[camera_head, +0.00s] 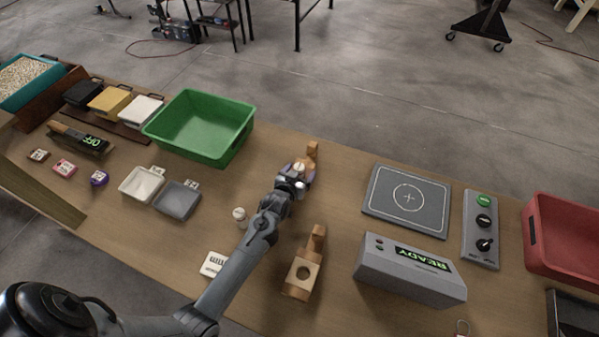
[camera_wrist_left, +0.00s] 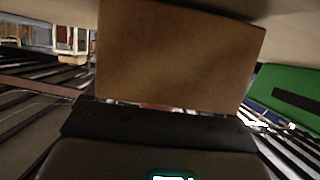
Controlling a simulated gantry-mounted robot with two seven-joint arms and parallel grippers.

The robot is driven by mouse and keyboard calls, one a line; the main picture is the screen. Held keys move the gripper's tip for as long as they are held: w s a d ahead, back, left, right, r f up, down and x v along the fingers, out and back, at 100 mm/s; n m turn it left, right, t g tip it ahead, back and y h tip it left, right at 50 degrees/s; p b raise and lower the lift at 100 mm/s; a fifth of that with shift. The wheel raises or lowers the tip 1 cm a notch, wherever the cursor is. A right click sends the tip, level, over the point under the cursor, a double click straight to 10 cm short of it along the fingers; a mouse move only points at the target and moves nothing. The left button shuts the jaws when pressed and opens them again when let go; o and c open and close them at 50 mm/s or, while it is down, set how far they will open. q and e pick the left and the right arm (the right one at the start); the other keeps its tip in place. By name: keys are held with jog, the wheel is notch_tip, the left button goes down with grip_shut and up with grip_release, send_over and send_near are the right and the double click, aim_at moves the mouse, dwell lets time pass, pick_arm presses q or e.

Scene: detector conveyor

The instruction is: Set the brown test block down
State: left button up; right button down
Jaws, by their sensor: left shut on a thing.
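My left gripper (camera_head: 298,176) is shut on the brown test block (camera_head: 303,165), over the middle of the table beyond the white knob. The gripper partly hides the block in the head view. In the left wrist view the brown block (camera_wrist_left: 180,55) fills the upper middle, close in front of the dark gripper body. A wooden piece (camera_head: 312,149) shows just beyond the gripper; I cannot tell whether it is part of the held block. I cannot tell whether the block touches the table. My right gripper is not in view.
To the right are a grey plate with a circle (camera_head: 407,222), a READY box (camera_head: 412,273), a button panel (camera_head: 483,215) and a red bin (camera_head: 568,240). A green bin (camera_head: 157,133) is left.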

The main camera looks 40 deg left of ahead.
pick_arm(q)
jog(key=o, duration=1.2)
jog(key=shift+c, duration=0.2)
jog(key=shift+r+p, duration=0.3)
jog(key=shift+r, duration=0.3)
jog(key=p+v, duration=0.1)
jog(key=v, duration=1.1)
